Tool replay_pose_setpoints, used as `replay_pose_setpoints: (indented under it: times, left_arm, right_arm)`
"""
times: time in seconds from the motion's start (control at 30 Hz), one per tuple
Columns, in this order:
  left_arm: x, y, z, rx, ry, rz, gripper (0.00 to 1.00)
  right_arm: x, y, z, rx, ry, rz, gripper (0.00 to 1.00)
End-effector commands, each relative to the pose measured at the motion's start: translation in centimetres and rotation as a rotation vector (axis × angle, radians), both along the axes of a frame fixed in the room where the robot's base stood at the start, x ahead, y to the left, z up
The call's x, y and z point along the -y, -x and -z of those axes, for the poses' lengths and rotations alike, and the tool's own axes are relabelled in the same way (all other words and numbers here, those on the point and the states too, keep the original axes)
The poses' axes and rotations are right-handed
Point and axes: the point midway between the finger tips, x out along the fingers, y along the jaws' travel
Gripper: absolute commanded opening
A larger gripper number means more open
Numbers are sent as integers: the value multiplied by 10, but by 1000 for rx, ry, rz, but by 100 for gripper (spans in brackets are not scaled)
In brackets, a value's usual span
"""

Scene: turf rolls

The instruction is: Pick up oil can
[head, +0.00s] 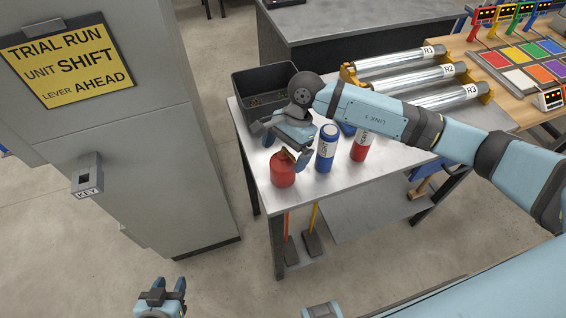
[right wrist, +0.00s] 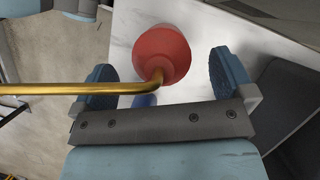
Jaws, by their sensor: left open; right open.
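The oil can is a red round can (head: 283,172) at the near left part of the metal table. In the right wrist view its red body (right wrist: 155,48) lies just beyond and between my finger pads, and its brass spout (right wrist: 50,89) runs to the left, across the left finger in the picture. My right gripper (head: 284,147) is open just above the can, and its spread fingers also show in the right wrist view (right wrist: 165,82). I see no grip on the can. My left gripper (head: 168,287) is open and empty, low over the floor, far from the table.
A blue labelled can (head: 325,150) and a red labelled can (head: 361,143) stand right of the oil can. A dark bin (head: 262,78) stands behind it. A grey cabinet (head: 150,130) rises to the left.

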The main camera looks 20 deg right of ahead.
Motion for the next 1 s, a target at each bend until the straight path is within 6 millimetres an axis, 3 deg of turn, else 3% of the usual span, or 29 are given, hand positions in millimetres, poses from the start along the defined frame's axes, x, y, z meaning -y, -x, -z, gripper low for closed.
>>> replay_pose_setpoints:
  times: [0.33, 0.7, 1.0]
  left_arm:
    - [0, 0, -1, 0, 0, 0, 43]
    - [0, 1, 0, -3, -1, 0, 43]
    - [0, 1, 1, -3, -1, -1, 43]
  right_arm:
    - [-3, 2, 9, 0, 0, 0, 98]
    - [-3, 2, 8, 1, 0, 0, 14]
    - [-3, 1, 4, 2, -1, 0, 14]
